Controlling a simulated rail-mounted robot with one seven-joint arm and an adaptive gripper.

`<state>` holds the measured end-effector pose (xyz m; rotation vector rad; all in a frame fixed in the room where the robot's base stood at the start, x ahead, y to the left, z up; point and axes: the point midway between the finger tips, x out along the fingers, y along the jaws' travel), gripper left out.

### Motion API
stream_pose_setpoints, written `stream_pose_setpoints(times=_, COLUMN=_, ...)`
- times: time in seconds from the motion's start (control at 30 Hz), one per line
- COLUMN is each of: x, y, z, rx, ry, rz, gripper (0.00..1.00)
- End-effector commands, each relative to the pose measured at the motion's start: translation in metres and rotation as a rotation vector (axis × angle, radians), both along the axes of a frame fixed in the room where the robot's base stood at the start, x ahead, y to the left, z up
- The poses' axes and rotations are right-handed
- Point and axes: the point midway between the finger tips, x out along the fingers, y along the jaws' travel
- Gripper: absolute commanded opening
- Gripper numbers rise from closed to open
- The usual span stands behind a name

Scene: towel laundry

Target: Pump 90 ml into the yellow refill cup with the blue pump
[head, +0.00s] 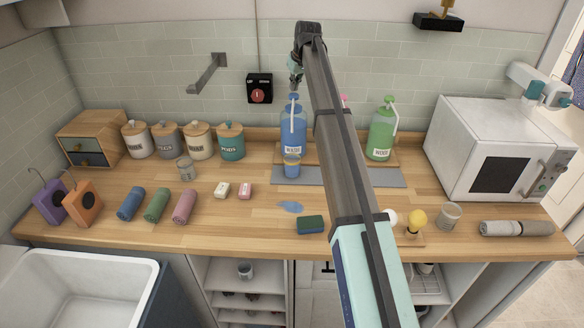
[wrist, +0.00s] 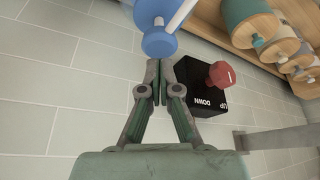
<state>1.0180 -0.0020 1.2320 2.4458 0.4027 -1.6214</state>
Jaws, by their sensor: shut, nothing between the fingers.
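The blue pump bottle (head: 293,135) stands upright at the back of the counter, its blue pump head (head: 293,98) on top; the pump head also shows in the wrist view (wrist: 158,42). A small cup (head: 291,170) with a yellowish upper part and bluish lower part stands right in front of the bottle; I take it for the yellow refill cup. Its fill level is too small to read. My gripper (head: 295,88) is shut and empty, just above the blue pump head. In the wrist view my closed fingertips (wrist: 158,66) lie close to the pump head; contact cannot be told.
A green pump bottle (head: 381,135) stands to the right; a pink-topped pump (head: 344,99) is mostly hidden behind my arm. A black wall switch with a red knob (head: 258,95) is left of the blue bottle. A blue puddle (head: 290,207) and sponge (head: 311,225) lie in front.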

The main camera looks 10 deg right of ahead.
Motion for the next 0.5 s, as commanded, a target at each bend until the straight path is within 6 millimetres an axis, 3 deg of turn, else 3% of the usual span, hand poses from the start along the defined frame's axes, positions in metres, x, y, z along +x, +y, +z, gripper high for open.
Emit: stream_pose_setpoints(times=0.5, x=0.000, y=0.000, z=-0.017, rx=0.000, ry=0.000, rz=0.000, gripper=0.00)
